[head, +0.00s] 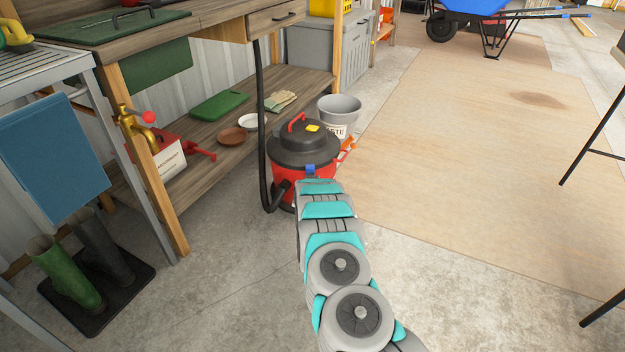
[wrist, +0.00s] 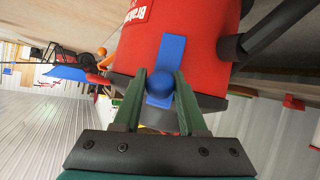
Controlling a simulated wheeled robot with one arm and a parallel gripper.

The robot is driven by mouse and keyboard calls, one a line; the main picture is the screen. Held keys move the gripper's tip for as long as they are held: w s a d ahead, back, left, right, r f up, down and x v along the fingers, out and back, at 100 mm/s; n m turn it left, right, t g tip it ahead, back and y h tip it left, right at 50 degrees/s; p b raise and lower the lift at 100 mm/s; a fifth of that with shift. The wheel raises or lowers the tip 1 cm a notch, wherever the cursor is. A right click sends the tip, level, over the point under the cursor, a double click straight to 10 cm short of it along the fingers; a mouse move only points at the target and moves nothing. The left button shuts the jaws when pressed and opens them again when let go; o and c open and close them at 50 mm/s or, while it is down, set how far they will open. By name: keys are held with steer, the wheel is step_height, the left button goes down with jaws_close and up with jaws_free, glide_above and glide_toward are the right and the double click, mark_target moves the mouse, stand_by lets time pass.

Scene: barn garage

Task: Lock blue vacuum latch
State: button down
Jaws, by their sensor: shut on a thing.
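The red and black vacuum (head: 303,158) stands on the concrete floor beside the workbench. Its blue latch (head: 311,170) shows at the front, just past the end of my arm. In the wrist view, the blue latch (wrist: 171,55) is a flat strip with a round blue knob at one end, lying against the red tank (wrist: 200,40). My gripper (wrist: 167,85) has its two green fingers on either side of the knob and is shut on it. In the head view my arm hides the gripper and the vacuum's lower front.
A black hose (head: 262,140) runs up the vacuum's left side to the bench. A grey bucket (head: 340,112) stands behind it. The bench's lower shelf (head: 205,165) is close on the left.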

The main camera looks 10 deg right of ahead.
steer(key=shift+w+r, duration=0.35)
stand_by(0.3)
steer(key=shift+c, duration=2.4)
jaws_free()
steer(key=shift+f, duration=0.1)
steer(key=shift+s, duration=0.15)
steer(key=v, duration=0.7)
steer(key=shift+s+r, duration=0.2)
steer(key=shift+a, duration=0.1)
